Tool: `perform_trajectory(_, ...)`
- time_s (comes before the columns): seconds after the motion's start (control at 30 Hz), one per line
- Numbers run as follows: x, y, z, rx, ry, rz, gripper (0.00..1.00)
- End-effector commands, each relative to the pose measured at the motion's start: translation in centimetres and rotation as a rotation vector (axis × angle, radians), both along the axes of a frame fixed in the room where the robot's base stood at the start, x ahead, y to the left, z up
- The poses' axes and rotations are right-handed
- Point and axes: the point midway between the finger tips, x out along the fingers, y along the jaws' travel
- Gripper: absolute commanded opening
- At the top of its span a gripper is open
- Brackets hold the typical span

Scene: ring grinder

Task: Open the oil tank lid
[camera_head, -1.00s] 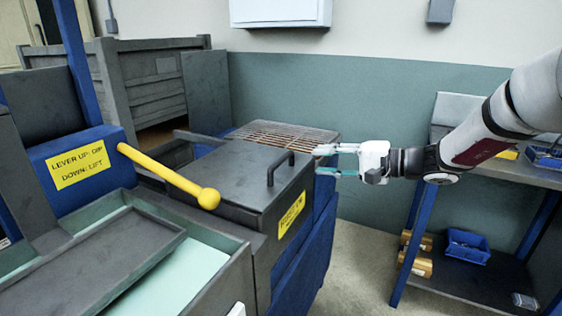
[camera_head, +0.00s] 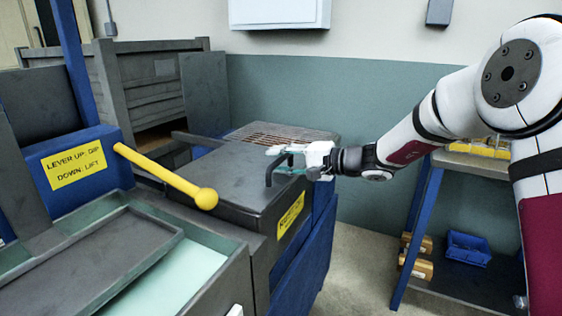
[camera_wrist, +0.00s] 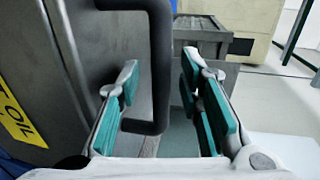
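The oil tank lid (camera_head: 222,183) is a flat dark grey cover, lying closed on the tank. Its black bar handle (camera_head: 270,172) stands near the right edge. In the wrist view the handle (camera_wrist: 160,70) shows as a U-shaped bar, with the lid surface (camera_wrist: 55,80) to its left. My gripper (camera_head: 282,158) is at the handle. In the wrist view my gripper (camera_wrist: 160,85) is open, its teal-padded fingers on either side of the handle bar, with gaps visible. I cannot tell whether any pad touches it.
A yellow lever (camera_head: 165,176) with a round knob slopes across the left of the lid. A rusty grate (camera_head: 275,135) lies behind the lid. A shelf with blue bins (camera_head: 467,248) stands on the right. The floor between tank and shelf is clear.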

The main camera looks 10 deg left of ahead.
Motion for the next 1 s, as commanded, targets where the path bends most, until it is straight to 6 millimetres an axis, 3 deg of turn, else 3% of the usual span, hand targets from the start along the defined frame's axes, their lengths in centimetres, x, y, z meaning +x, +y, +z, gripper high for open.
perform_trajectory(0.07,0.0,0.0,0.0,0.000,0.000,0.000,0.33)
perform_trajectory(0.1,0.0,0.0,0.0,0.000,0.000,0.000,0.29)
perform_trajectory(0.23,0.0,0.0,0.0,0.000,0.000,0.000,0.00)
perform_trajectory(0.5,0.0,0.1,0.0,0.000,0.000,0.001,0.00)
perform_trajectory(0.67,0.3,1.2,-0.2,0.001,0.000,0.003,0.00)
perform_trajectory(0.77,0.9,2.8,-0.3,0.001,-0.002,0.003,0.00)
perform_trajectory(1.0,3.0,8.7,-0.4,0.002,-0.002,0.004,0.00)
